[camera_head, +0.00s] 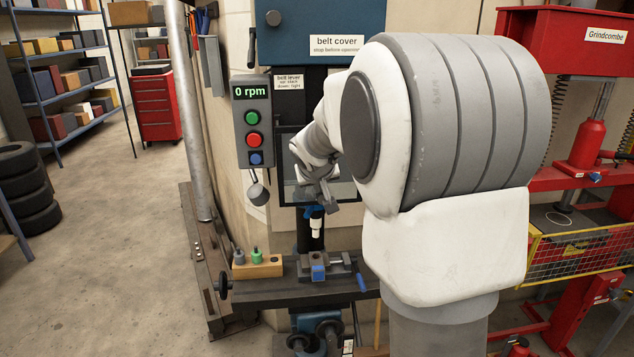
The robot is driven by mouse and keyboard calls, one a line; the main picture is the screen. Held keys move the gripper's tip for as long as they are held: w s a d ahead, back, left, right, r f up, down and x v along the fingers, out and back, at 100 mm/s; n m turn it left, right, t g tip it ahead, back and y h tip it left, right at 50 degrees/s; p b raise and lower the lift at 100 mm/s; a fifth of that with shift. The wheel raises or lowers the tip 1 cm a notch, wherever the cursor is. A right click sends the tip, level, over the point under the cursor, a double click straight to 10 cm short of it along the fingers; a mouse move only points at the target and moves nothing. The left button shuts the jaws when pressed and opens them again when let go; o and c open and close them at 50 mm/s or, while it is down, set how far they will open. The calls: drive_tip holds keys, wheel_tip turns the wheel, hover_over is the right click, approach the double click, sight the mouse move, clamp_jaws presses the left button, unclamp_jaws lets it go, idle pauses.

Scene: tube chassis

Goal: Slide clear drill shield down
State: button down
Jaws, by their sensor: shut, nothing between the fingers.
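The clear drill shield (286,186) appears as a dark-framed see-through panel on the drill press, in the middle of the view. It sits above the worktable, around the height of the chuck and just over it. My gripper (324,198) is in front of the shield's lower part, with its fingers shut and empty. My arm hides much of the panel's middle and right side. I cannot tell whether the fingers touch the shield. The white-tipped chuck (317,224) shows just below my gripper.
A control box (252,120) reading 0 rpm hangs left of the shield. The blue belt cover (330,30) is above. A vise (318,268) and a wooden block (258,266) sit on the drill table below. A red press (585,150) stands right; open floor lies left.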

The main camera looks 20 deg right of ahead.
drive_tip(key=shift+f, duration=0.2)
wheel_tip(320, 180, down, 18)
drive_tip(key=b, duration=1.9)
drive_tip(key=shift+r, duration=0.25)
drive_tip(key=shift+s+f, duration=0.1)
drive_tip(key=shift+f, duration=0.05)
